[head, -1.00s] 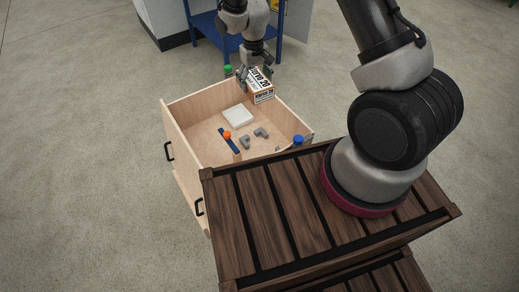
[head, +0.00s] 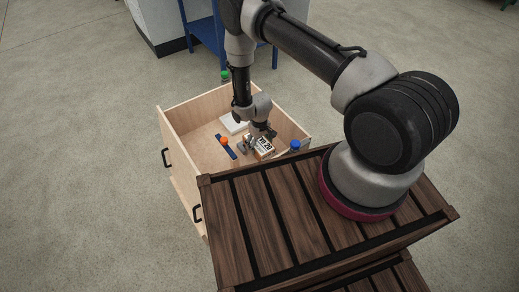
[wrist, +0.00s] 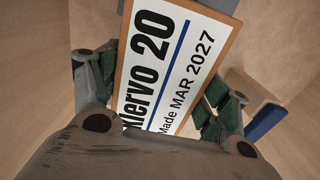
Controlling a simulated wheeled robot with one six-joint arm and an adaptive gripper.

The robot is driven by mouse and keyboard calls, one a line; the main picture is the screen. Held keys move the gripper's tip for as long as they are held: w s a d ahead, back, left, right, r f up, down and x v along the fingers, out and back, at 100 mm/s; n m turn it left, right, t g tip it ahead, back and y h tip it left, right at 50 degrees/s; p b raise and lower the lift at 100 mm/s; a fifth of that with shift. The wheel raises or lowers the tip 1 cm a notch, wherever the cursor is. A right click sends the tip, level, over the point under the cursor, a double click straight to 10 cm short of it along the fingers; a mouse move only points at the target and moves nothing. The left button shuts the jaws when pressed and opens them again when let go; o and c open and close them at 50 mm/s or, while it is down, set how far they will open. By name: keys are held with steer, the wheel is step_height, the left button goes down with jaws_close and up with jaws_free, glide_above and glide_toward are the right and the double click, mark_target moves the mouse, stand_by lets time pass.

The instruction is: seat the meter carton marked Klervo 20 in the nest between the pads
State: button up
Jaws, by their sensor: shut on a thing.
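The meter carton (head: 264,147) is white with orange-brown edges. In the wrist view the carton (wrist: 168,65) reads "Klervo 20" and "Made MAR 2027", with a blue line between. My gripper (head: 260,134) is shut on it, with a green-padded finger on each side in the wrist view. The carton is low inside the wooden box (head: 180,165), towards its near right side. It looks tilted in the wrist view. The grey pads on the box floor are mostly hidden by my gripper and the carton. I cannot tell whether the carton touches the floor or pads.
A blue strip (head: 228,149) with an orange knob (head: 224,140) lies left of the carton. A white block (head: 233,123) lies behind. A green-topped post (head: 224,76) and a blue-topped post (head: 295,145) stand at the box walls. A dark slatted wooden top (head: 320,215) is in front.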

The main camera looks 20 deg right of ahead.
step_height(320, 180, down, 4)
steer(key=shift+r, duration=0.2)
steer(key=c, duration=0.4)
steer(key=shift+s+f, duration=0.1)
steer(key=shift+c, duration=1.3)
steer(key=o, duration=2)
steer(key=shift+o, duration=0.2)
